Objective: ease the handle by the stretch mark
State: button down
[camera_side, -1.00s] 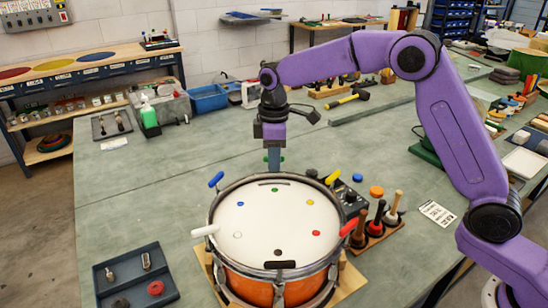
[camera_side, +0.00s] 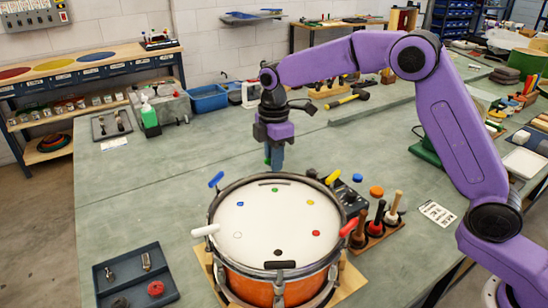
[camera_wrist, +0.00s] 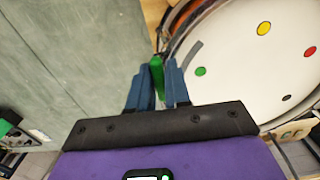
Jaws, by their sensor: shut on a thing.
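The drum (camera_side: 275,225) has a white head and an orange shell, with coloured handles round its rim. My gripper (camera_side: 272,160) is at the far rim, pointing down, shut on the green handle (camera_side: 267,155). In the wrist view the green handle (camera_wrist: 157,68) shows between my blue fingers (camera_wrist: 160,88); its lower part is hidden. The green dot (camera_wrist: 201,71) is close by. The blue (camera_side: 216,180), white (camera_side: 205,231), red (camera_side: 348,227) and yellow (camera_side: 332,177) handles stand apart from my gripper.
A rack of mallets (camera_side: 376,228) and a dark box (camera_side: 350,196) stand right of the drum. A dark tray (camera_side: 135,285) with small parts lies at front left. The bench left of the drum is mostly clear.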

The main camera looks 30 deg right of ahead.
jog(key=shift+r, duration=0.1)
jog(key=c, duration=1.2)
grip_release()
jog(key=shift+o, duration=0.2)
notch_tip(320, 180, up, 17)
jog(key=shift+r, duration=0.2)
